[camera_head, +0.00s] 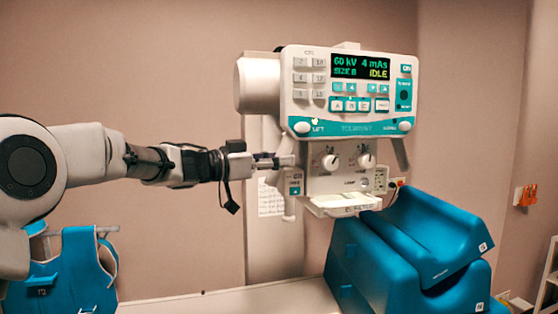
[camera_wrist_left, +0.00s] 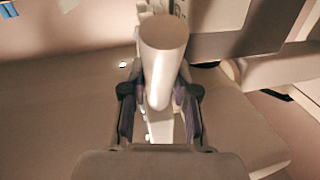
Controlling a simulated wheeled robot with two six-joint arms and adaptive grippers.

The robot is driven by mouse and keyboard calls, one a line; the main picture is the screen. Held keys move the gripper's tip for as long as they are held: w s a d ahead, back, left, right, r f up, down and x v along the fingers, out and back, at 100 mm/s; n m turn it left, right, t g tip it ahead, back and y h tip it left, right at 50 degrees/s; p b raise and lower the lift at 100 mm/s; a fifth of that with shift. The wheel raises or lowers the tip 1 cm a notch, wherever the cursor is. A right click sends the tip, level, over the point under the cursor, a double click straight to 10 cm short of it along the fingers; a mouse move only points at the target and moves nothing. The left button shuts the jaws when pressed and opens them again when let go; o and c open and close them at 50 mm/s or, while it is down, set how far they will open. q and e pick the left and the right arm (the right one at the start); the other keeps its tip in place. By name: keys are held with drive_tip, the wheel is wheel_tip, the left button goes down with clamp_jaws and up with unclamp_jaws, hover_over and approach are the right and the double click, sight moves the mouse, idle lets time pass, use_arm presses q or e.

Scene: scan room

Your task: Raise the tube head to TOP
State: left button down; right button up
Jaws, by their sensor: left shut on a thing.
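The tube head (camera_head: 350,95) is a white and teal unit with a lit display reading 60 kV, 4 mAs and IDLE. It hangs on a pale upright column (camera_head: 272,245). Below its panel are two knobs and a pale collimator with a ledge. My left gripper (camera_head: 283,161) reaches in from the left and is shut on a pale handle (camera_head: 289,205) at the lower left of the head. In the left wrist view the handle (camera_wrist_left: 163,65) is a pale rounded bar between the dark fingers. My right gripper is not seen.
A blue padded support (camera_head: 405,250) stands under the head to the right, close below the ledge. A pale table (camera_head: 235,303) runs along the bottom. A blue apron (camera_head: 75,275) hangs at lower left. An orange item (camera_head: 527,195) is on the right wall.

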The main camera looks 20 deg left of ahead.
use_arm(q)
wheel_tip(320, 180, up, 11)
drive_tip(key=p, duration=0.9)
wheel_tip(320, 180, up, 9)
drive_tip(key=shift+f+p, duration=0.1)
drive_tip(key=shift+p, duration=0.25)
drive_tip(key=c, duration=0.9)
unclamp_jaws()
drive_tip(key=shift+o, duration=0.2)
drive_tip(key=shift+w+d, duration=0.15)
approach(282, 66)
drive_tip(key=shift+v, duration=1)
